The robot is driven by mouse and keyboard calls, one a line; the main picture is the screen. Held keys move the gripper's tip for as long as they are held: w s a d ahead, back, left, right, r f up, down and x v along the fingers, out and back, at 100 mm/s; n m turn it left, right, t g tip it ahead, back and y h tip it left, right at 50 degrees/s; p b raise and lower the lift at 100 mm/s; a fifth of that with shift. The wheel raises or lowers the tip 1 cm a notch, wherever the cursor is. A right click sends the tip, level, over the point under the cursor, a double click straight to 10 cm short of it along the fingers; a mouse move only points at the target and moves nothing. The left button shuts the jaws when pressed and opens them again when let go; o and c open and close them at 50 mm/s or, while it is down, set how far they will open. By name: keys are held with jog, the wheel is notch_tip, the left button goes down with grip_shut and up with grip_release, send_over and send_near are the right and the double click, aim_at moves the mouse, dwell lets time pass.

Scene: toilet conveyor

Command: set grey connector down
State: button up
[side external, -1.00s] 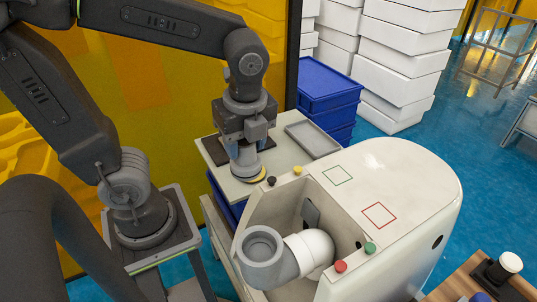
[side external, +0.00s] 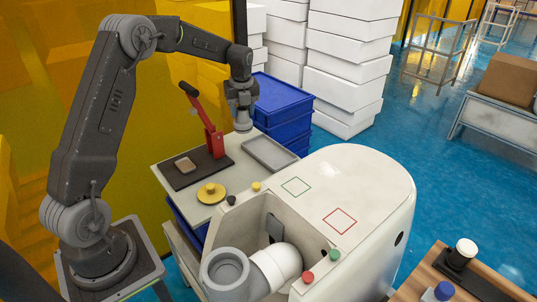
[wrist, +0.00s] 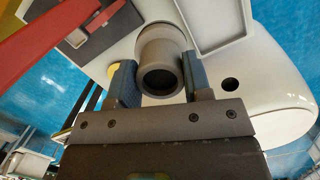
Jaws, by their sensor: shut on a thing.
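My gripper (side external: 242,108) is above the back right part of the light work table (side external: 185,207), between the red lever and the grey tray. In the wrist view its two fingers (wrist: 160,85) are on either side of the grey connector (wrist: 161,47), a short hollow cylinder with its dark open end toward the camera. In the side view the connector (side external: 243,123) shows only as a small grey piece under the fingers. I cannot tell whether its underside touches the table.
A red lever clamp (side external: 214,140) stands on a dark plate (side external: 188,181) beside my gripper. An empty grey tray (side external: 270,154) lies to the right. A yellow disc (side external: 211,193) is nearer the front. The white toilet body (side external: 372,200) with a grey elbow (side external: 222,268) stands in front.

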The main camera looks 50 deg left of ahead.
jog(key=shift+w+a+f, duration=0.2)
jog(key=shift+a+f, duration=0.2)
jog(key=shift+a, duration=0.35)
jog(key=shift+w+a+f, duration=0.15)
jog(key=shift+f, duration=0.1)
send_over(276, 159)
notch_tip(276, 159, down, 7)
jog(key=shift+f, duration=1.9)
jog(key=shift+f, duration=0.15)
jog(key=o, duration=1)
jog(key=shift+c, duration=0.2)
